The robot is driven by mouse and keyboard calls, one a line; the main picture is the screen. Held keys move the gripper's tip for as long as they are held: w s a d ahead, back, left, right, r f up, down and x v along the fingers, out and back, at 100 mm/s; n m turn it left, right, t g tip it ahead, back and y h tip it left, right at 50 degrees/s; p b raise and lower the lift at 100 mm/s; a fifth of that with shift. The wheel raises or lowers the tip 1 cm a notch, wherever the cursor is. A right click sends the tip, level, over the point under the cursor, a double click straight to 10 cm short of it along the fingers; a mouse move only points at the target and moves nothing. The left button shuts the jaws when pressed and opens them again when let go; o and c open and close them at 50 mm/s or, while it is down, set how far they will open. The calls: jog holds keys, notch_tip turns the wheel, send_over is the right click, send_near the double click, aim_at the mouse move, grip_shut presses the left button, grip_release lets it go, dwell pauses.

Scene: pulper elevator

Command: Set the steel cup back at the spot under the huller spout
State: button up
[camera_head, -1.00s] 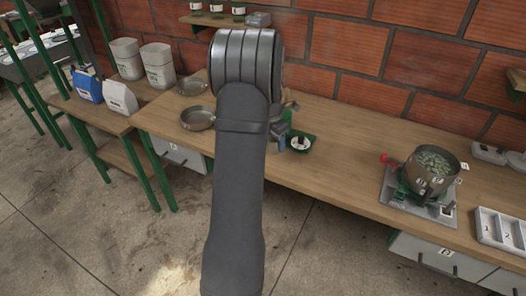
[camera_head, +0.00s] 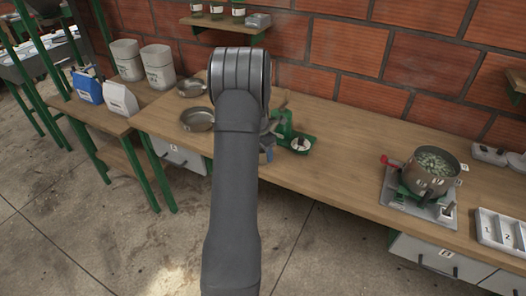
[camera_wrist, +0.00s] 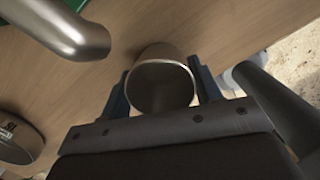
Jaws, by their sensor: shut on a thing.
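The steel cup (camera_wrist: 160,97) sits between the two dark fingers of my gripper (camera_wrist: 161,80) in the wrist view, with its open mouth facing the camera. The fingers are shut on its sides. Wooden bench top shows behind it; I cannot tell if the cup touches it. A curved grey metal tube (camera_wrist: 72,32), perhaps the huller spout, is at upper left, apart from the cup. In the head view my arm hides the cup and most of my gripper. A green machine (camera_head: 284,124), probably the huller, shows partly behind the arm.
A green tray (camera_head: 303,142) with pale contents lies right of the green machine. Two metal pans (camera_head: 197,119) stand left of my arm. A pot of green beans (camera_head: 433,170) sits on a scale-like stand at right. The bench between tray and pot is clear.

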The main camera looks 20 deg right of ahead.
jog(key=o, duration=1.1)
jog(key=shift+f, duration=0.1)
jog(key=shift+c, duration=0.2)
notch_tip(320, 180, up, 12)
jog(key=a, duration=0.1)
jog(key=shift+s+a, duration=0.2)
jog(key=shift+s, duration=0.05)
